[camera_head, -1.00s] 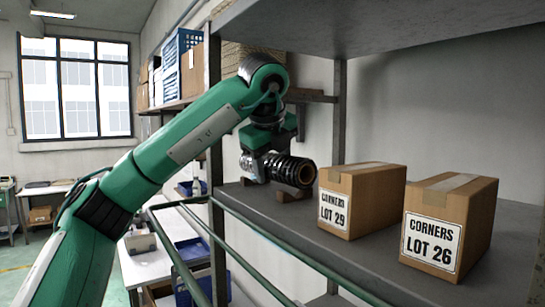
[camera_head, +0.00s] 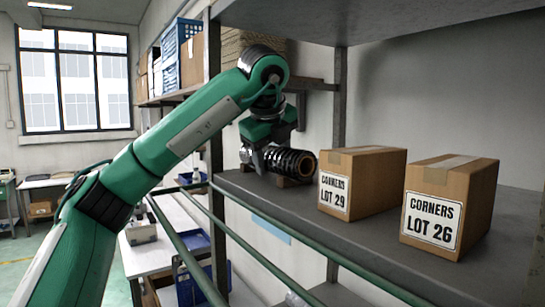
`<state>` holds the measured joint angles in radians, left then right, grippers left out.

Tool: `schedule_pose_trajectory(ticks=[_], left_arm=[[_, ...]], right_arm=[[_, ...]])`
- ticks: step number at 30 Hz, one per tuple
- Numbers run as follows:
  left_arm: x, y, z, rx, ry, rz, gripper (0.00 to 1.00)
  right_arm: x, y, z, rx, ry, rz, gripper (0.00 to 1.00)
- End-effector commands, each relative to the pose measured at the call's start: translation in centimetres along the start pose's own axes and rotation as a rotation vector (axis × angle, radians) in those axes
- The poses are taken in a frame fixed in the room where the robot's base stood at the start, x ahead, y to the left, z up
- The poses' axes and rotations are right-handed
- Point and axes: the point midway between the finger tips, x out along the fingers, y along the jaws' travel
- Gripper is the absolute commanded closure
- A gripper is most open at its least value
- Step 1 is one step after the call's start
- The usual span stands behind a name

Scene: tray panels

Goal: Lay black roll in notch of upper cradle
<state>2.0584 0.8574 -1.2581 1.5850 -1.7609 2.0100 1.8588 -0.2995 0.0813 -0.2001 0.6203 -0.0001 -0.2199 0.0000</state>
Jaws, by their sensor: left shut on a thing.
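The black roll (camera_head: 294,163) is a dark ribbed cylinder with its open end facing right, at the far left end of the upper shelf. My left gripper (camera_head: 261,162) is shut on its left part. A brown cradle (camera_head: 284,183) shows as a low strip on the shelf just under the roll. Its notch is hidden behind the roll and fingers, so I cannot tell whether the roll touches it. My right gripper is not in view.
Two cardboard boxes, LOT 29 (camera_head: 366,180) and LOT 26 (camera_head: 455,205), stand on the upper shelf (camera_head: 325,233) right of the roll. Shelf posts (camera_head: 338,120) and a green rail (camera_head: 330,250) border the space. The shelf above limits height.

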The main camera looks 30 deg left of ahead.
Motion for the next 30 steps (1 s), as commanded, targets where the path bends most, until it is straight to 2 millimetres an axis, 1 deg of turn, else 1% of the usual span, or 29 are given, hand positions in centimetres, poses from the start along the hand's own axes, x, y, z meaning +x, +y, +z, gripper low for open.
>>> schedule_pose_trajectory(ticks=[4, 5, 7, 8, 9, 24, 28, 30], left_arm=[[-0.07, -0.02, 0.03, -0.001, 0.0, -0.001, 0.84], [-0.07, -0.02, 0.03, -0.001, 0.0, -0.001, 0.46], [-0.06, -0.02, 0.03, -0.001, 0.0, -0.001, 0.32], [-0.05, -0.01, 0.02, 0.0, 0.0, -0.001, 0.26], [-0.03, 0.0, 0.02, 0.0, 0.0, 0.0, 0.22], [0.28, 0.12, -0.14, 0.003, 0.002, 0.008, 0.22], [-0.07, 0.11, -0.16, 0.003, 0.001, 0.008, 0.22], [-0.58, 0.1, -0.16, 0.003, 0.001, 0.006, 0.22]], right_arm=[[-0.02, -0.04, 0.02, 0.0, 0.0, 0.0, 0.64], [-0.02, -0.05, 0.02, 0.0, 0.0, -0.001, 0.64], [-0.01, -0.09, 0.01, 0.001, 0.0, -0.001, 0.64], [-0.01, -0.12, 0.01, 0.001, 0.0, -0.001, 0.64], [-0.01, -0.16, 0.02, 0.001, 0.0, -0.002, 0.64], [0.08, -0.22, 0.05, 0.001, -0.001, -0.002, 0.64], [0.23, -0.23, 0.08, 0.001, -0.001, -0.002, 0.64], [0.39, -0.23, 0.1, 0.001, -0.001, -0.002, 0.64]])
